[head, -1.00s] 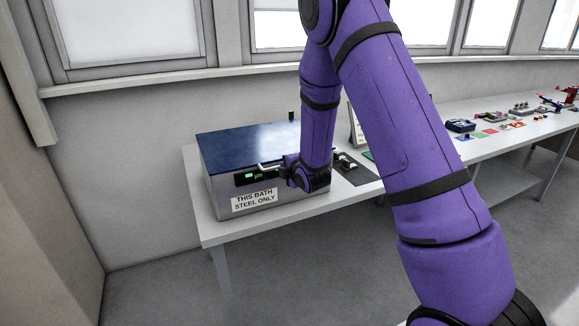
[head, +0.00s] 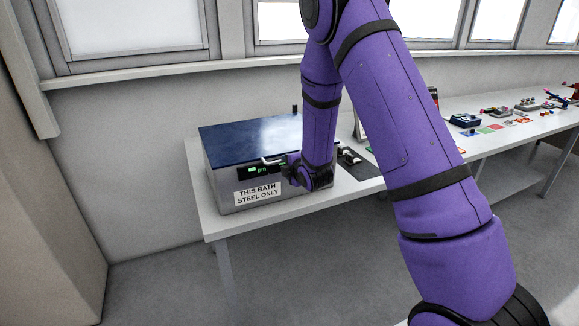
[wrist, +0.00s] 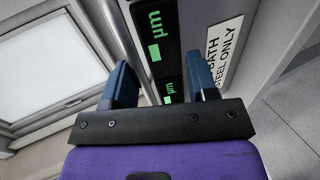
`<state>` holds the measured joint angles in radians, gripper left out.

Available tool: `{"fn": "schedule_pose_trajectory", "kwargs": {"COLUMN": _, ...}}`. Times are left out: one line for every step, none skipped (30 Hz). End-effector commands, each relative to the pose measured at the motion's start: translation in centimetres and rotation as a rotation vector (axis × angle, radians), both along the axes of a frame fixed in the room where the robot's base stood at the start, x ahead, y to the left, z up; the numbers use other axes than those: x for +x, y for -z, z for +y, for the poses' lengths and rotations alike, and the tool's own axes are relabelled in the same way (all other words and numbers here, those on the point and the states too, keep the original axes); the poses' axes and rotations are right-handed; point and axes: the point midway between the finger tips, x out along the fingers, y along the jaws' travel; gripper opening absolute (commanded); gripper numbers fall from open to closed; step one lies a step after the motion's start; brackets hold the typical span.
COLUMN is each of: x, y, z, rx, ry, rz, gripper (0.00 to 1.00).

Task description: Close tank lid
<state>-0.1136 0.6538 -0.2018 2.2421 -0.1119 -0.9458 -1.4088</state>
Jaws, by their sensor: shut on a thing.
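The tank (head: 222,185) is a grey box with a label reading "THIS BATH STEEL ONLY". Its dark blue lid (head: 240,138) lies flat across the top and looks closed; its right part is hidden behind my arm. A light handle bar (head: 270,161) shows at the lid's front edge. My gripper (head: 287,165) is at this front edge, right of the green-lit display. In the wrist view, my gripper's two blue fingers (wrist: 158,80) stand either side of a grey bar, likely the handle (wrist: 125,45). The exact contact is hard to see.
The tank stands on the left end of a long white table (head: 225,228). A dark mat (head: 358,165) with small parts lies right of my forearm. More devices and coloured cards stand farther right. A wall and windows are behind.

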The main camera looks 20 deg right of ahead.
Motion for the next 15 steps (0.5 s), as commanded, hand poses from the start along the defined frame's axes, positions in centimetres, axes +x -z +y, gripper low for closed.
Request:
{"fn": "schedule_pose_trajectory", "kwargs": {"x": -0.6, "y": 0.5, "z": -0.1, "rx": -0.001, "ry": 0.002, "rz": 0.017, "gripper": 0.37}}
{"fn": "schedule_pose_trajectory", "kwargs": {"x": -0.8, "y": 0.4, "z": -0.1, "rx": -0.001, "ry": 0.002, "rz": 0.017, "gripper": 0.37}}
{"fn": "schedule_pose_trajectory", "kwargs": {"x": -1.1, "y": 0.3, "z": -0.1, "rx": -0.001, "ry": 0.002, "rz": 0.017, "gripper": 0.37}}
{"fn": "schedule_pose_trajectory", "kwargs": {"x": -1.3, "y": 0.1, "z": -0.1, "rx": -0.001, "ry": 0.002, "rz": 0.017, "gripper": 0.37}}
{"fn": "schedule_pose_trajectory", "kwargs": {"x": -1.7, "y": 0.0, "z": -0.1, "rx": -0.001, "ry": 0.002, "rz": 0.016, "gripper": 0.37}}
{"fn": "schedule_pose_trajectory", "kwargs": {"x": -2.2, "y": -0.2, "z": -0.1, "rx": -0.001, "ry": 0.002, "rz": 0.017, "gripper": 0.37}}
{"fn": "schedule_pose_trajectory", "kwargs": {"x": -2.7, "y": -0.5, "z": -0.1, "rx": -0.001, "ry": 0.002, "rz": 0.016, "gripper": 0.37}}
{"fn": "schedule_pose_trajectory", "kwargs": {"x": -3.2, "y": -0.7, "z": 0.0, "rx": -0.001, "ry": 0.002, "rz": 0.015, "gripper": 0.37}}
{"fn": "schedule_pose_trajectory", "kwargs": {"x": -3.8, "y": -1.1, "z": 0.0, "rx": 0.0, "ry": 0.001, "rz": 0.012, "gripper": 0.37}}
{"fn": "schedule_pose_trajectory", "kwargs": {"x": -4.4, "y": -1.3, "z": 0.0, "rx": 0.0, "ry": 0.0, "rz": 0.011, "gripper": 0.37}}
{"fn": "schedule_pose_trajectory", "kwargs": {"x": -4.8, "y": -1.6, "z": 0.0, "rx": 0.0, "ry": 0.0, "rz": 0.009, "gripper": 0.37}}
{"fn": "schedule_pose_trajectory", "kwargs": {"x": -5.6, "y": -1.9, "z": 0.0, "rx": 0.0, "ry": 0.0, "rz": 0.009, "gripper": 0.37}}
{"fn": "schedule_pose_trajectory", "kwargs": {"x": -6.0, "y": -2.2, "z": 0.0, "rx": 0.0, "ry": 0.0, "rz": 0.008, "gripper": 0.37}}
{"fn": "schedule_pose_trajectory", "kwargs": {"x": -6.5, "y": -2.4, "z": 0.0, "rx": 0.0, "ry": 0.0, "rz": 0.007, "gripper": 0.37}}
{"fn": "schedule_pose_trajectory", "kwargs": {"x": -7.1, "y": -2.7, "z": 0.0, "rx": 0.0, "ry": 0.0, "rz": 0.006, "gripper": 0.37}}
